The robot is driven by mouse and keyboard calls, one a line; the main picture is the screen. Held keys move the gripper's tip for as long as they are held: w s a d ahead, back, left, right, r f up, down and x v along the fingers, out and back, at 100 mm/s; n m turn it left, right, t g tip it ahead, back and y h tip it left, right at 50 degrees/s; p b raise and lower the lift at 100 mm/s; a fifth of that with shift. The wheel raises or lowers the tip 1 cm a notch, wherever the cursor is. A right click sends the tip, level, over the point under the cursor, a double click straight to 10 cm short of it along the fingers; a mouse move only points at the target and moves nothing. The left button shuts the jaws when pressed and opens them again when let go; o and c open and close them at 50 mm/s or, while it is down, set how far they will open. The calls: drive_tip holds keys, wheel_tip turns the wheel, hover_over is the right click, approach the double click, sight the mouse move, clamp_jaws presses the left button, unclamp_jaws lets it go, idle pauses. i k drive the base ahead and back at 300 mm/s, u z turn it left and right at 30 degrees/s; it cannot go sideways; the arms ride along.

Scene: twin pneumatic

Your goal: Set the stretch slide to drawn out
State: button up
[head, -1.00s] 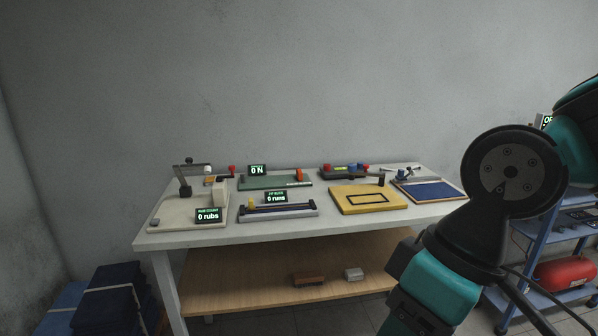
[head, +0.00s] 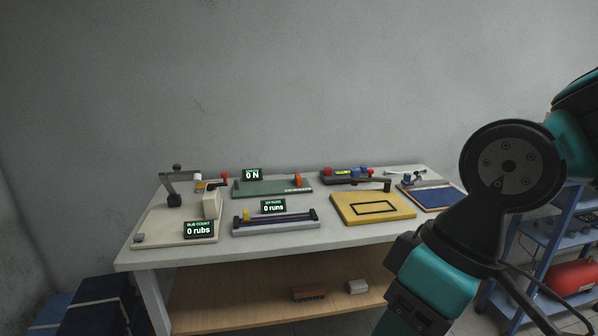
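A green board (head: 270,188) lies at the back middle of the table, with a small display reading 0 N (head: 252,174) at its left. An orange block (head: 298,180) stands at the board's right end; it looks like the stretch slide, but no label for it is readable. Whether it is in or drawn out I cannot tell. My arm fills the right of the head view, well in front of the table and apart from the board. My gripper's fingers do not show.
The white table (head: 135,257) also bears a beige rig with a 0 rubs display (head: 200,229), a grey rail with a 0 runs display (head: 274,206), a yellow tray (head: 345,213) and a blue pad (head: 432,196). A blue cart (head: 538,215) stands at right.

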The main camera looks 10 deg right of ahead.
sight(298, 178)
drive_tip(key=i, duration=2.05)
